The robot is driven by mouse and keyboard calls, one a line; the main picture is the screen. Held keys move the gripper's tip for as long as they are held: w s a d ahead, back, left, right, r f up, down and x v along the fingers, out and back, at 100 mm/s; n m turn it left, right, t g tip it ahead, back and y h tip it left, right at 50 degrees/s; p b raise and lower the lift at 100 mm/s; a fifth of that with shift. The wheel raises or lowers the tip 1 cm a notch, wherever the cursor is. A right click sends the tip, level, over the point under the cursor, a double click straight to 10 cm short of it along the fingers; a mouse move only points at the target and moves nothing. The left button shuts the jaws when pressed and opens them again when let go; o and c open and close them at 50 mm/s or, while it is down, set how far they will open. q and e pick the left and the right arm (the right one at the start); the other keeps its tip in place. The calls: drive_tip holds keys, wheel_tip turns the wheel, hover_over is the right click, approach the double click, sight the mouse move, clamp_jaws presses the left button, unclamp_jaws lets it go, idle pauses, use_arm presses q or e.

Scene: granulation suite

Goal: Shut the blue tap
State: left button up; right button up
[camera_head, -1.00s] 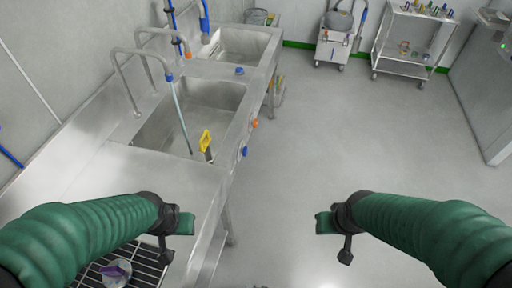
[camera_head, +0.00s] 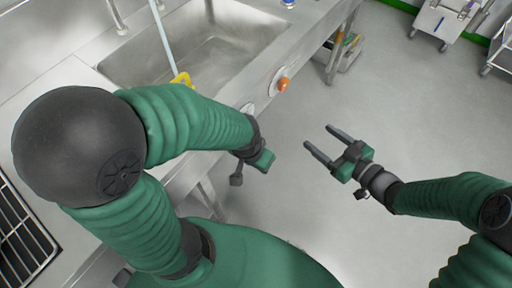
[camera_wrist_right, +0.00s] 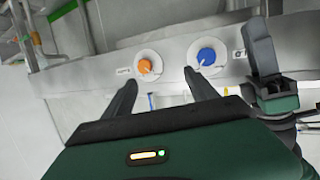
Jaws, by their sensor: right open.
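The blue tap (camera_wrist_right: 207,57) is a round knob on a pale disc on the sink's front panel, in the right wrist view. In the head view my left arm hides its knob. An orange tap (camera_wrist_right: 145,67) sits to its left in the wrist view and also shows in the head view (camera_head: 284,85). My right gripper (camera_head: 318,136) is open and empty, in front of the panel and apart from it. In the wrist view its fingers (camera_wrist_right: 160,77) point towards the panel, below the two taps. My left gripper (camera_head: 262,160) is close to the panel; its jaws do not show clearly.
The steel sink basin (camera_head: 200,50) lies behind the panel, with a yellow-handled item (camera_head: 182,79) at its near edge. A wire rack (camera_head: 22,235) is at the left. Wheeled trolleys (camera_head: 440,18) stand at the back right. The floor to the right is clear.

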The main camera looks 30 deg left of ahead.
drive_tip(key=s+a+f+n+g+y+b, duration=0.3)
drive_tip(key=s+g+y, duration=0.1)
drive_tip(key=s, duration=0.2)
use_arm(q)
drive_tip(key=s+b+x, duration=0.2)
drive_tip(key=x, duration=0.6)
drive_tip(key=shift+d+f+b, duration=0.35)
drive_tip(key=shift+d+b, duration=0.05)
use_arm(e)
drive_tip(key=w+a, duration=0.1)
drive_tip(key=a, duration=1.5)
drive_tip(key=shift+w+r, duration=0.15)
drive_tip(key=shift+r, duration=0.1)
drive_tip(key=c, duration=1.4)
use_arm(q)
drive_tip(key=shift+a, duration=0.1)
